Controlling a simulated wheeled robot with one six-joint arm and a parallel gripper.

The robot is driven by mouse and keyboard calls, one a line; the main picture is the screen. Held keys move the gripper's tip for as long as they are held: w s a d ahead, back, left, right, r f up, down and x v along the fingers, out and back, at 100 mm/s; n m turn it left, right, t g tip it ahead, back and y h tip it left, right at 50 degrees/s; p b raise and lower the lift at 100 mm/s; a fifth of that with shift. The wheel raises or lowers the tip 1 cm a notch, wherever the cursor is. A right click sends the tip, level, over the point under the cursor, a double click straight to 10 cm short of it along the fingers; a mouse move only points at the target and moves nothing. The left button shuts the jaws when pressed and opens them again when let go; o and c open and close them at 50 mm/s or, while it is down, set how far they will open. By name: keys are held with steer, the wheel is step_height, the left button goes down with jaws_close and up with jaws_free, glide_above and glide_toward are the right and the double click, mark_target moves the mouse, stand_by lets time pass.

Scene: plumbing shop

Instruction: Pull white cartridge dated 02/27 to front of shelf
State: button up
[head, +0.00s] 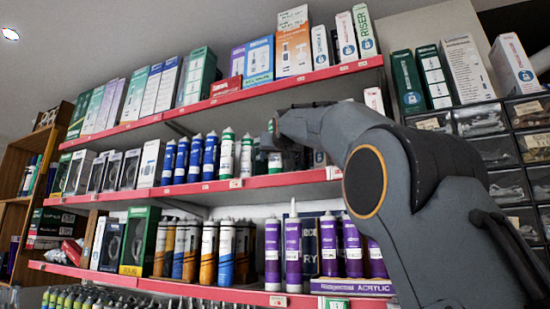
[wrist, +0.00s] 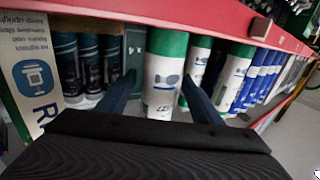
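In the wrist view, a white cartridge with a green end (wrist: 160,82) stands between my fingers. Small dark print is on its lower label, too blurred to read as a date for certain. My gripper (wrist: 163,100) is open, one finger on each side of this cartridge; I cannot tell whether they touch it. In the head view my gripper (head: 272,136) is at the middle shelf and hides part of the row.
Two similar cartridges (wrist: 235,75) and several blue ones (wrist: 262,75) stand right of my fingers in the wrist view. The red shelf edge (wrist: 215,14) crosses the top of that view.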

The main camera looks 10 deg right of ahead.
steer(key=s+b, duration=0.4)
steer(key=s, duration=0.3)
steer(key=shift+s+a+b, duration=0.15)
steer(key=shift+s+b, duration=0.2)
steer(key=shift+s, duration=0.05)
stand_by(0.4)
